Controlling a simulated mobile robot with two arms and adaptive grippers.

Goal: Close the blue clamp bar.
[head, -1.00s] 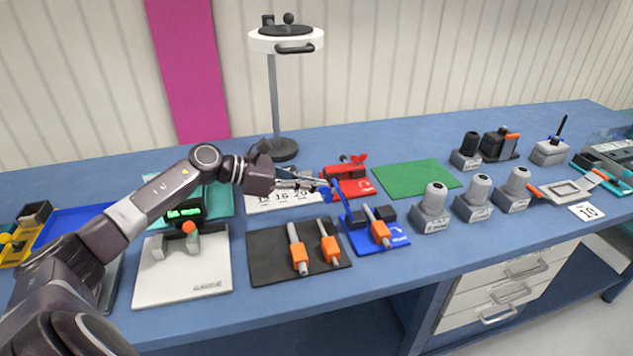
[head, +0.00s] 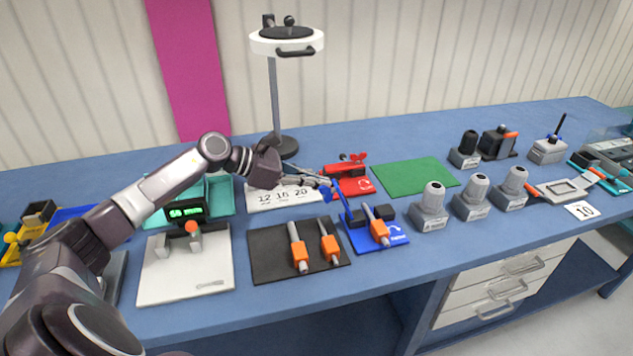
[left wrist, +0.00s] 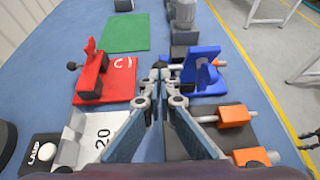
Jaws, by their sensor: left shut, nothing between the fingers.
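The blue clamp bar (head: 343,206) stands raised and tilted at the left side of its blue base (head: 388,245). An orange-handled tool (head: 378,228) lies across that base beside a dark block. In the left wrist view the blue clamp bar (left wrist: 203,68) stands just right of my fingertips. My left gripper (head: 327,182) is shut and empty, close to the bar's upper end. It also shows in the left wrist view (left wrist: 161,76), with the fingertips together. I cannot tell whether the fingertips touch the bar.
A red clamp (head: 346,172) on a red base stands just behind. A black mat (head: 270,264) with two orange-handled tools lies in front. Several grey holders (head: 432,207) stand to the right. The green mat (head: 415,177) is bare.

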